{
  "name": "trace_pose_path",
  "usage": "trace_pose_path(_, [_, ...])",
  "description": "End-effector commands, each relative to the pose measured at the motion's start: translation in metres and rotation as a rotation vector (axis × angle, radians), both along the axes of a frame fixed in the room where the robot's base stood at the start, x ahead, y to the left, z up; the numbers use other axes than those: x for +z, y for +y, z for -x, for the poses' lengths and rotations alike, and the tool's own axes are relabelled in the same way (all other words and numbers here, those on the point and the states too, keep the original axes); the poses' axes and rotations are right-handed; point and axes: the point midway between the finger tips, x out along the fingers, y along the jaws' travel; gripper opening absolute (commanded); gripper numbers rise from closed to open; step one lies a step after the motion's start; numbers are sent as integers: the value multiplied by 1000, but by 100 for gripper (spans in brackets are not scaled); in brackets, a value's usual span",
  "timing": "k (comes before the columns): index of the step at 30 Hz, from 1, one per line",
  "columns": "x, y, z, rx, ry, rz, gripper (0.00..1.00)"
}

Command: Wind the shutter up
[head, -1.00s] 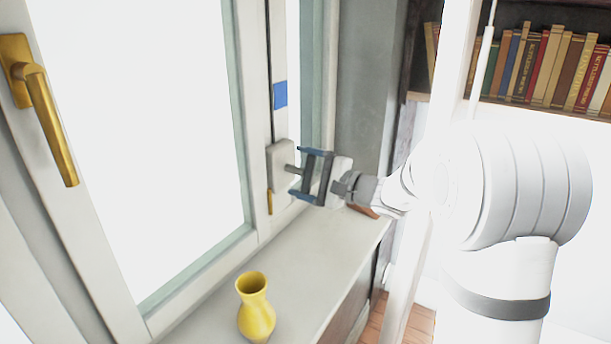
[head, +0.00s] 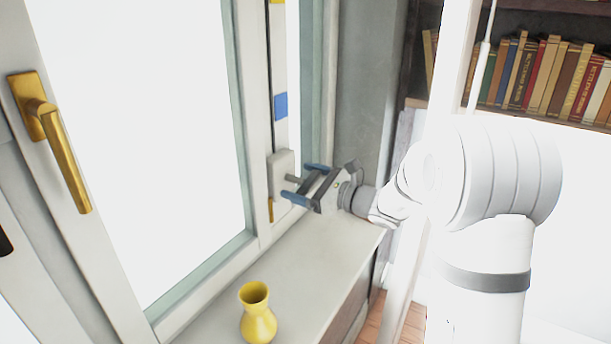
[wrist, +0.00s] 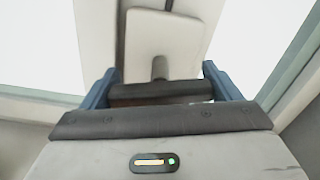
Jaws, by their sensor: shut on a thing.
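A pale winder box (head: 281,180) is fixed to the window frame, with a strap carrying a blue mark (head: 280,106) and a yellow mark (head: 278,2) above it. A short grey shaft (head: 293,179) sticks out of the box towards my gripper (head: 306,183). My gripper's blue fingers are shut on the dark crank bar. In the wrist view the crank bar (wrist: 160,93) lies crosswise between the fingers, with the pale box (wrist: 165,45) just beyond. My gripper looks rolled at an angle in the head view. The shutter itself cannot be made out.
A yellow vase (head: 257,315) stands on the windowsill (head: 300,262) at the front. A brass window handle (head: 62,150) is on the left sash. A bookshelf (head: 520,104) is at the right back. The sill between vase and winder is clear.

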Motion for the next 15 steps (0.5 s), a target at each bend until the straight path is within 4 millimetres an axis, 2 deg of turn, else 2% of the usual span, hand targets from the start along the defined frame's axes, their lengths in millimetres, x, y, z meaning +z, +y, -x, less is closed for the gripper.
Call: trace_pose_path(15, [1, 2, 2, 6, 418, -267, 61])
